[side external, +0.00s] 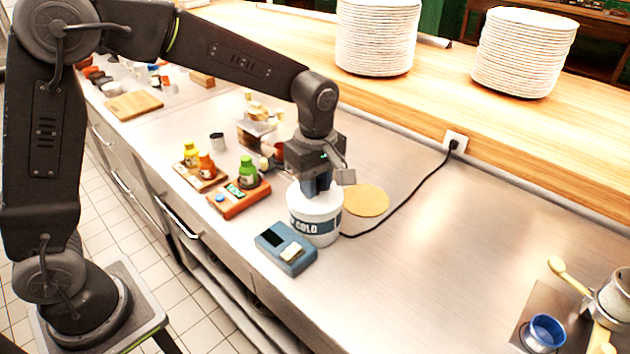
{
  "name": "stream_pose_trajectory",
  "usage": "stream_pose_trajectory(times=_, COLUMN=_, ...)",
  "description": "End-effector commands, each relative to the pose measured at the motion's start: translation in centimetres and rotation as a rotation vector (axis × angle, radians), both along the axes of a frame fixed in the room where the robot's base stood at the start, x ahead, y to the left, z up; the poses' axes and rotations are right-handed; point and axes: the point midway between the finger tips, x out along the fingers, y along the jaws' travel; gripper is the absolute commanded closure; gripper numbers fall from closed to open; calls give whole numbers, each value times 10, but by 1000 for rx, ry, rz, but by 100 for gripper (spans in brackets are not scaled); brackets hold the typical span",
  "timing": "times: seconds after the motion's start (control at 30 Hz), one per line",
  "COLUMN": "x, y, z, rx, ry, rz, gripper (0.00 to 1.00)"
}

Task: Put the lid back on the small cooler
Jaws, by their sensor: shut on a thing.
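The small cooler (318,228) is a white round tub with a dark band reading "COLD". It stands upright on the steel counter. Its white lid (300,199) shows at the tub's top, under my gripper (318,190). My gripper points down and is shut on the lid; its fingers hide the part they hold. I cannot tell whether the lid is fully seated or slightly above the rim.
A blue-grey device (286,248) stands close in front of the cooler. An orange scale (239,197) with a green bottle (248,171) is to the left. A round tan mat (366,200) and a black cable (408,205) lie right.

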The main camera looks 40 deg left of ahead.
Motion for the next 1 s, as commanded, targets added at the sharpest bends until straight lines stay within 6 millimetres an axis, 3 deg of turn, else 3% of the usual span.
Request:
stream_pose_trajectory(times=0.43, x=0, y=0, z=0, rx=0, ry=0, rz=0, gripper=100)
stream_pose_trajectory(times=0.47, x=0, y=0, z=0, rx=0, ry=0, rz=0, gripper=74)
stream_pose_trajectory(times=0.5, x=0, y=0, z=0, rx=0, ry=0, rz=0, gripper=70)
stream_pose_trajectory(times=0.73, x=0, y=0, z=0, rx=0, ry=0, rz=0, gripper=48)
stream_pose_trajectory(times=0.9, x=0, y=0, z=0, rx=0, ry=0, rz=0, gripper=47)
stream_pose_trajectory(times=1.0, x=0, y=0, z=0, rx=0, ry=0, rz=0, gripper=37)
